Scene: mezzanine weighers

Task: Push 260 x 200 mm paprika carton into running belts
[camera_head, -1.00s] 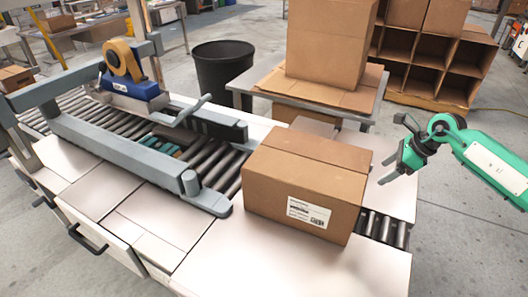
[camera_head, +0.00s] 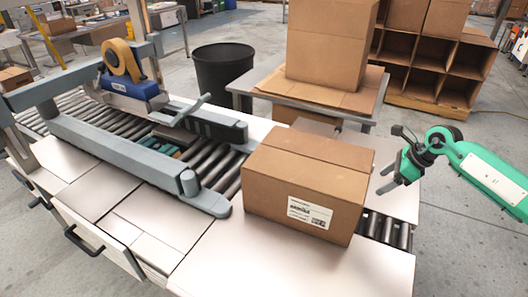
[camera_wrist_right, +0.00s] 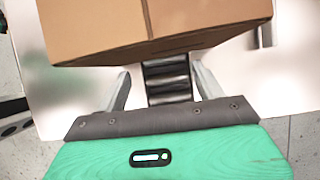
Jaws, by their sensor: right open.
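The brown paprika carton (camera_head: 300,190) sits closed and upright on the roller line, with a white label on its near face. It stands to the right of the carton sealer (camera_head: 135,130) and apart from its side rails; the belts are at the sealer's green strip (camera_head: 160,146). My right gripper (camera_head: 384,181) is open and empty, just right of the carton, with a gap between them. In the right wrist view the carton (camera_wrist_right: 150,25) fills the top, beyond the two spread fingertips (camera_wrist_right: 160,80). My left gripper is not in view.
Rollers (camera_head: 388,230) run out under the carton's right side. A white worktop (camera_head: 330,270) lies in front. Behind stand a table (camera_head: 330,95) with a taller carton (camera_head: 330,40), a black bin (camera_head: 222,65) and a cardboard shelf (camera_head: 430,75).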

